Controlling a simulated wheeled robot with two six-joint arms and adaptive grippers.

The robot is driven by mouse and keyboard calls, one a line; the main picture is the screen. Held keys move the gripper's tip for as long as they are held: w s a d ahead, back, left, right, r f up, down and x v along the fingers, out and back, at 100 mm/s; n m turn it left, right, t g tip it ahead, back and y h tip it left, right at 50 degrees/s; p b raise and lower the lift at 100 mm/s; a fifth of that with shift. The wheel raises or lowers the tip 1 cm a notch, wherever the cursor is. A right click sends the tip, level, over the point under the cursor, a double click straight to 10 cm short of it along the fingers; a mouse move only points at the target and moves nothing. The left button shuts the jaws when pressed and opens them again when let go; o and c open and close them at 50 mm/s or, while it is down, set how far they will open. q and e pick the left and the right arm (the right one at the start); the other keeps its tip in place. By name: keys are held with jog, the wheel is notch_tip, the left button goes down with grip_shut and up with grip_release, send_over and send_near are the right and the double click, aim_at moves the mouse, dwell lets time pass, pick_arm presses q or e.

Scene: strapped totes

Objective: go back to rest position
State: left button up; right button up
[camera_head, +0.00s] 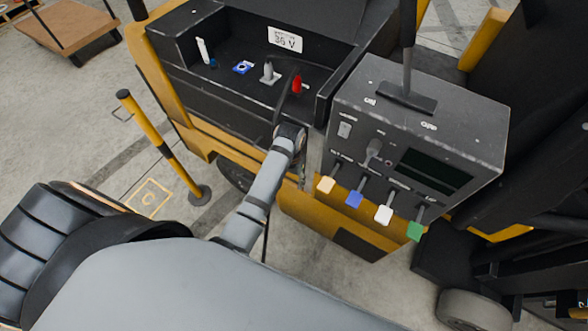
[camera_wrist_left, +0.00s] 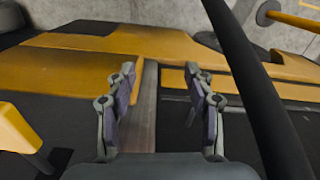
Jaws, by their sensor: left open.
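My left gripper (camera_wrist_left: 161,95) is open, with its two fingers apart and nothing between them. In the head view my grey left arm reaches up to the front of the yellow and black truck (camera_head: 215,140). The wrist is at the truck's front edge, left of the control box, and the fingers are hardly discernible there. In the wrist view the truck's yellow bodywork (camera_wrist_left: 120,42) lies beyond the fingers. A black cable (camera_wrist_left: 255,85) passes close by on the right. My right gripper is in neither view.
The control box (camera_head: 440,115) carries yellow, blue, white and green levers (camera_head: 384,214) right of my wrist. An open black bay (camera_head: 225,75) holds a red connector (camera_head: 297,84). A yellow and black post (camera_head: 160,143) stands at the left. Clear floor (camera_head: 75,120) lies farther left.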

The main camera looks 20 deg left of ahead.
pick_arm(q)
jog(key=s+a+f, duration=0.2)
jog(key=s+f, duration=0.5)
jog(key=f, duration=0.5)
jog(key=s+a+f, duration=0.2)
jog(key=s+f, duration=0.6)
jog(key=f, duration=0.4)
jog(key=s+a+f, duration=0.2)
jog(key=s+f, duration=0.2)
jog(key=s, duration=0.6)
jog(key=s+a+f+t, duration=0.1)
jog(key=s+a+f, duration=0.2)
jog(key=s, duration=0.6)
jog(key=shift+s+f+y, duration=0.35)
jog(key=shift+f+y, duration=0.05)
jog(key=shift+f, duration=0.55)
jog(key=shift+a, duration=0.1)
